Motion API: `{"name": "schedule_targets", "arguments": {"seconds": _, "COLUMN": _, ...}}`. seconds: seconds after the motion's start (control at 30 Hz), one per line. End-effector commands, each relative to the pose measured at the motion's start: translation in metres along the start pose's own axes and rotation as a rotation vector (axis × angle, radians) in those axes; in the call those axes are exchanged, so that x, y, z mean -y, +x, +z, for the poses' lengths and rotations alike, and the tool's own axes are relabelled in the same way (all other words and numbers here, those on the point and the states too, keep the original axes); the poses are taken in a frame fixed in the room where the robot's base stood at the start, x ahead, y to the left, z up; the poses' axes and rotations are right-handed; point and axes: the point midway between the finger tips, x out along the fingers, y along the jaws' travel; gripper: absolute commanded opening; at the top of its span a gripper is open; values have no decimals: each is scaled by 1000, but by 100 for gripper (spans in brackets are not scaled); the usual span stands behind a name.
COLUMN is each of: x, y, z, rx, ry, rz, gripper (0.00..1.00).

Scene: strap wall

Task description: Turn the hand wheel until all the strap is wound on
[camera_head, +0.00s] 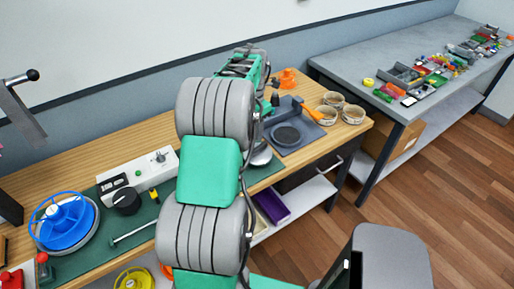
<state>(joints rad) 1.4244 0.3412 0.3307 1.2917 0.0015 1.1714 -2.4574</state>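A blue hand wheel (66,222) with a raised hub lies on a pale round base on the green mat at the left of the bench. A yellow wheel (134,279) shows at the bottom edge, partly cut off. I cannot tell which of the two is the wheel for the strap. No strap can be made out. My grey and teal arm reaches up through the middle of the picture and hides part of the bench. My gripper's fingers cannot be seen; they are hidden behind the arm links.
A white control box (139,172) with a black knob (126,201) sits right of the blue wheel. A lever with a black ball (33,75) juts in at upper left. Round tins (353,115) and a grey tray (298,137) are at the bench's right. A grey table (385,52) stands beyond.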

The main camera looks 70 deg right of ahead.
Motion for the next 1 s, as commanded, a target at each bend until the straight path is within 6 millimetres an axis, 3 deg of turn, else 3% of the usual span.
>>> {"name": "schedule_targets", "arguments": {"seconds": 0.1, "x": 11, "y": 10, "z": 15, "rx": -9, "ry": -34, "rz": -6, "gripper": 36}}
{"name": "schedule_targets", "arguments": {"seconds": 0.5, "x": 11, "y": 75, "z": 14, "rx": -8, "ry": -36, "rz": -5, "gripper": 36}}
{"name": "schedule_targets", "arguments": {"seconds": 0.83, "x": 11, "y": 84, "z": 14, "rx": -5, "ry": -36, "rz": -3, "gripper": 36}}
{"name": "schedule_targets", "arguments": {"seconds": 1.0, "x": 11, "y": 84, "z": 14, "rx": -5, "ry": -36, "rz": -3, "gripper": 22}}
